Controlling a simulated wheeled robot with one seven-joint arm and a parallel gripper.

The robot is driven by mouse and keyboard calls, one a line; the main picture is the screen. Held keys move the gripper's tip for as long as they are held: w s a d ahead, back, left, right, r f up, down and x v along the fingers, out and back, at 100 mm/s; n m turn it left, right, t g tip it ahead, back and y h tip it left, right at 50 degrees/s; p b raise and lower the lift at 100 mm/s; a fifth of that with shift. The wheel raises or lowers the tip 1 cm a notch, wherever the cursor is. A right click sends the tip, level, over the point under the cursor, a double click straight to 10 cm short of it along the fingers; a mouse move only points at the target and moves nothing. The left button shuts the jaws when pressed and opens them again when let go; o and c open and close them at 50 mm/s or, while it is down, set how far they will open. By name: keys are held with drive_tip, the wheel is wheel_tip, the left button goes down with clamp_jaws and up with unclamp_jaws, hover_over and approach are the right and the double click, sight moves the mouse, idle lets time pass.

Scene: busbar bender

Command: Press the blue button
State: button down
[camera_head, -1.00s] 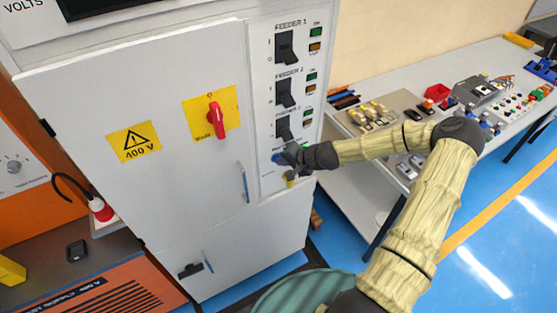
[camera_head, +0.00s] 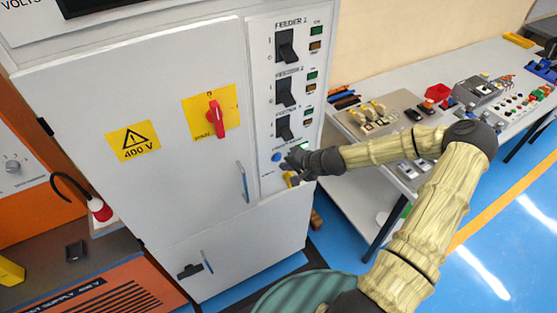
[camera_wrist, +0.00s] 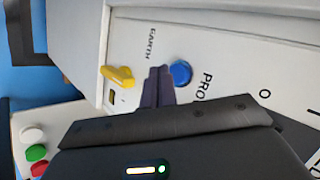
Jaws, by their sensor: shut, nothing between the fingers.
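The round blue button (camera_head: 276,157) is on the right-hand strip of the grey cabinet, below the third feeder switch. It also shows in the wrist view (camera_wrist: 181,73), beside the printed letters "PRO". My gripper (camera_head: 287,161) is just right of the button in the head view. In the wrist view, its dark fingertips (camera_wrist: 158,72) are together and empty, just left of the button. A small gap shows between fingertips and button in that picture; their depth apart is hard to tell.
A yellow handle (camera_wrist: 117,76) marked near "EARTH" is close to the fingertips, below the button in the head view. Three black feeder switches (camera_head: 285,93) run above the button. A red rotary switch (camera_head: 216,118) is on the door. A cluttered bench (camera_head: 345,150) stands right.

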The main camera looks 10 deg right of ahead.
drive_tip(key=s, duration=0.2)
drive_tip(key=s+d, duration=0.1)
drive_tip(key=s, duration=0.1)
drive_tip(key=shift+d, duration=0.15)
idle(0.8)
drive_tip(key=s+a+n+g+h+b, duration=0.1)
drive_tip(key=s+a+n+g+h, duration=0.2)
drive_tip(key=s+n+g, duration=0.45)
drive_tip(key=s+d+r+t+h, duration=0.1)
drive_tip(key=s+r+t+h, duration=0.1)
drive_tip(key=s+r, duration=0.8)
wheel_tip(320, 180, up, 4)
drive_tip(key=shift+s+d+t+h+b, duration=0.3)
drive_tip(key=shift+s+t+h+b, duration=0.1)
drive_tip(key=shift+h, duration=0.3)
